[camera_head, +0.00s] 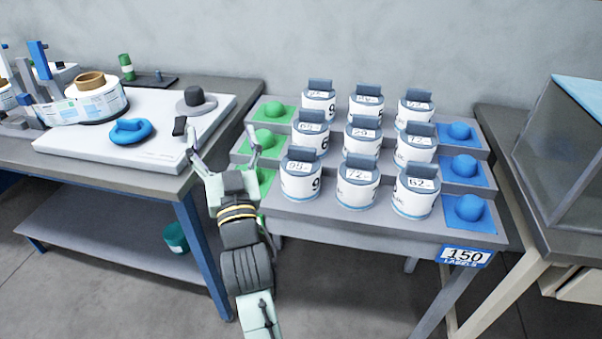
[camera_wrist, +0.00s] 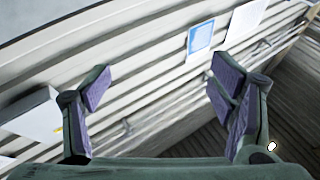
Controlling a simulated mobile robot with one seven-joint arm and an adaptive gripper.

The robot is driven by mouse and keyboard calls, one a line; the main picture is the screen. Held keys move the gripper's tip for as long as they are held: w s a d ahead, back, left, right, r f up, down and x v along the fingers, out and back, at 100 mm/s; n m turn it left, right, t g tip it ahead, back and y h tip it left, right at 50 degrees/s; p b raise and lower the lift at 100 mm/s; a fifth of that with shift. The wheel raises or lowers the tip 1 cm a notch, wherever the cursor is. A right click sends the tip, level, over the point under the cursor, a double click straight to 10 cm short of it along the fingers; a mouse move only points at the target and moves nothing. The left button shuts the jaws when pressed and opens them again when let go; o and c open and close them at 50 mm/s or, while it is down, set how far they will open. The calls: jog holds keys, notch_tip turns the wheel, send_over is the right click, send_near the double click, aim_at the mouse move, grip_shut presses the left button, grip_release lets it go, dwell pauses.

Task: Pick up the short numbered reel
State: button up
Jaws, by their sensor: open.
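Several white numbered reels with grey-blue tops stand in three rows on a stepped grey rack (camera_head: 330,222). In the front row are the left reel (camera_head: 301,182), the middle reel (camera_head: 356,188) and the right reel (camera_head: 413,198); their tags seem to read 95, 72 and 62. Behind them stand the centre reel (camera_head: 362,142) and the back right reel (camera_head: 414,112). I cannot tell which one is short. My gripper (camera_head: 222,140) is open and empty, left of the rack's reels and apart from them. Its open fingers also show in the wrist view (camera_wrist: 160,88), with no reel between them.
Green domes (camera_head: 270,138) line the rack's left side and blue domes (camera_head: 460,167) its right. A workbench (camera_head: 215,95) at left holds a large labelled reel (camera_head: 97,104) and a blue ring (camera_head: 130,131). A glass-sided case (camera_head: 560,140) stands at right.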

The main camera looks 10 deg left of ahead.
aim_at(301, 162)
jog(key=o, duration=0.5)
jog(key=w+d+f+h, duration=0.1)
jog(key=d+f+h, duration=0.1)
jog(key=d+f, duration=0.2)
jog(key=w+d+f+m+g+h, duration=0.1)
jog(key=w+d+f+h, duration=0.1)
jog(key=d+f, duration=0.3)
jog(key=w+d+f+m+g+h+b, duration=0.1)
jog(key=w+d+f+h, duration=0.1)
jog(key=f, duration=0.5)
jog(key=shift+w+d+f+h, duration=0.1)
jog(key=shift+d+f+h, duration=0.1)
jog(key=shift+d+h, duration=0.35)
jog(key=shift+w+d+f+h, duration=0.15)
jog(key=shift+d+h, duration=0.1)
jog(key=shift+d, duration=0.45)
jog(key=shift+c, duration=0.2)
jog(key=b, duration=0.2)
jog(key=w+b, duration=0.1)
jog(key=b, duration=0.1)
jog(key=shift+w+a+f+m, duration=0.1)
jog(key=shift+a+f+m, duration=0.05)
jog(key=shift+f+m, duration=0.15)
jog(key=w+b, duration=0.1)
jog(key=b, duration=0.4)
jog(key=shift+a+r, duration=0.15)
jog(key=shift+w+b, duration=0.1)
jog(key=shift+b, duration=0.55)
